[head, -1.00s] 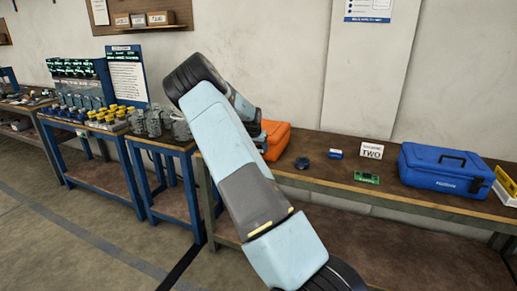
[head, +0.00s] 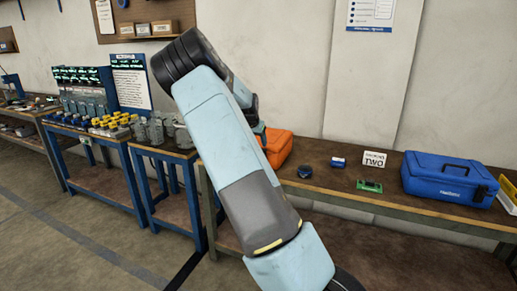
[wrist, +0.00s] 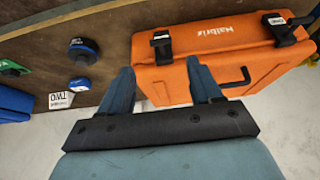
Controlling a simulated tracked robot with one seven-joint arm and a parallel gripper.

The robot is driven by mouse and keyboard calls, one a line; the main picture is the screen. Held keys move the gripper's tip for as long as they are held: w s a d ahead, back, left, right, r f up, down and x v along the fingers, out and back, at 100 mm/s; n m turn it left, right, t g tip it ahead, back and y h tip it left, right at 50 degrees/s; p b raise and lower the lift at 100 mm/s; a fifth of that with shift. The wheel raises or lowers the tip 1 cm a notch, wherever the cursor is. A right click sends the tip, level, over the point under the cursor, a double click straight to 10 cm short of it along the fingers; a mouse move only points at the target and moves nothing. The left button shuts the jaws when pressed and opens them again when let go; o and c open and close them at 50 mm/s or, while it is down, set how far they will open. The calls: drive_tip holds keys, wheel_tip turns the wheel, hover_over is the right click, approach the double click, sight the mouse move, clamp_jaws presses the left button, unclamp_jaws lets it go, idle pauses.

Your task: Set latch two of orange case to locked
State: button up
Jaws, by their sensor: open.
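The orange case (head: 281,150) stands on the right-hand bench, partly hidden by my arm in the head view. In the wrist view the orange case (wrist: 220,58) shows two black latches, a left latch (wrist: 162,43) and a right latch (wrist: 285,28), and a black handle (wrist: 237,80). I cannot tell which one is latch two, nor whether either is locked. My gripper (wrist: 161,82) is open and empty, its fingers near the case's lower left part in the picture. The left latch lies beyond the gap between the fingers. No contact is clear.
The bench also holds a dark round device (head: 305,172), a small blue item (head: 338,162), a white card (head: 374,159), a green circuit board (head: 370,186) and a blue toolbox (head: 449,178). Cluttered blue benches (head: 165,150) stand at the left.

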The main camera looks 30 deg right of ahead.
drive_tip(key=shift+v, duration=1.2)
